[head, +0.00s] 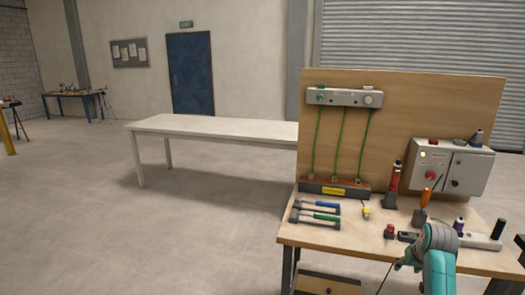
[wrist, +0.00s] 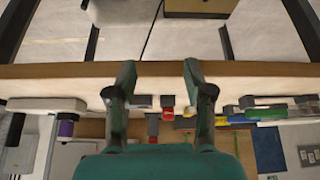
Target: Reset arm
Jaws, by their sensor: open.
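My gripper (wrist: 159,78) shows in the wrist view with its two dark fingers spread apart. Nothing is between them. The fingers overlap the front edge of the wooden workbench (wrist: 60,72) in that picture, and I cannot tell how far away the edge is. In the head view my teal and grey arm (head: 438,262) rises at the lower right, in front of the workbench (head: 345,236). The gripper fingers cannot be made out there.
A control box (head: 453,167) and a backboard (head: 440,100) stand behind. A long white table (head: 215,127) is farther back. The floor (head: 120,230) at left is clear.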

